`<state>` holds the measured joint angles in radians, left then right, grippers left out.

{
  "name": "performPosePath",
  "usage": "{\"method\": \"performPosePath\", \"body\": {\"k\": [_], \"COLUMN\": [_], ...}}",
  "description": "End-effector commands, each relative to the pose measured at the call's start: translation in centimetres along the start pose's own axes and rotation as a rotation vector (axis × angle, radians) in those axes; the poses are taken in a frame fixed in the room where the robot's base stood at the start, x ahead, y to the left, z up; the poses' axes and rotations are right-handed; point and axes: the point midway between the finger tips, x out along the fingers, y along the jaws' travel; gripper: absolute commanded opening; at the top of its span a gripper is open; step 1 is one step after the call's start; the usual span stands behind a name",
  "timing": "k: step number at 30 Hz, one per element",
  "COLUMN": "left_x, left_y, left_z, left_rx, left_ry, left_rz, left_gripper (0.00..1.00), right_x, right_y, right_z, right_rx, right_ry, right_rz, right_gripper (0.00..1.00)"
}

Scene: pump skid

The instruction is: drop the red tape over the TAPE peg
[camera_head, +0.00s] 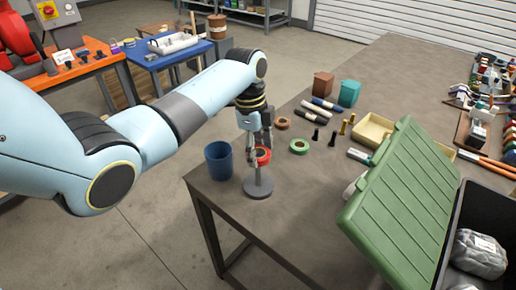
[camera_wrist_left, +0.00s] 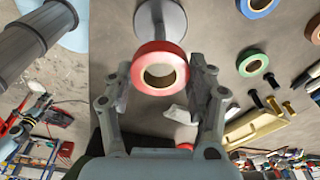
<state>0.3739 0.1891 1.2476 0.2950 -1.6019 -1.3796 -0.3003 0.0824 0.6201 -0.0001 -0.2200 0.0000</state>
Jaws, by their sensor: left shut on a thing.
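The red tape (camera_head: 265,160) is a ring held in my left gripper (camera_head: 259,146). In the left wrist view the red tape (camera_wrist_left: 160,50) sits between the two fingertips (camera_wrist_left: 160,82), its hole facing the camera. The TAPE peg (camera_head: 258,187) is a grey post on a round base near the table's left front edge, below the tape. Its pale disc base (camera_wrist_left: 172,14) also shows past the tape in the left wrist view. My right gripper is not in view.
A blue cup (camera_head: 218,161) stands close left of the peg. A green tape (camera_head: 299,146) and a brown tape (camera_head: 283,124) lie to the right. A tray (camera_head: 372,131) and a green case lid (camera_head: 400,205) are farther right. Bare table lies between the peg and the lid.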

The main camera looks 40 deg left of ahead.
Motion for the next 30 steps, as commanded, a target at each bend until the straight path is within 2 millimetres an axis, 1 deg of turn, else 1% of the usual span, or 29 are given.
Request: {"method": "performPosePath", "body": {"k": [8, 19, 30], "left_x": [-0.1, 0.07, 0.71], "left_y": [0.0, 0.0, -0.01], "left_z": [-0.03, 0.0, 0.07], "left_rx": [0.0, 0.0, 0.0], "left_ry": [0.0, 0.0, 0.0], "left_rz": [0.0, 0.0, 0.0], "left_gripper": [0.3, 0.3, 0.3], "right_x": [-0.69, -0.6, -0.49], "right_y": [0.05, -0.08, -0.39], "right_z": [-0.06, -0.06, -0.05], "right_rx": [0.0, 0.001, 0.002], "right_ry": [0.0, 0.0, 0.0], "right_rz": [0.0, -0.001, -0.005], "right_gripper": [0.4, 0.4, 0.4]}}
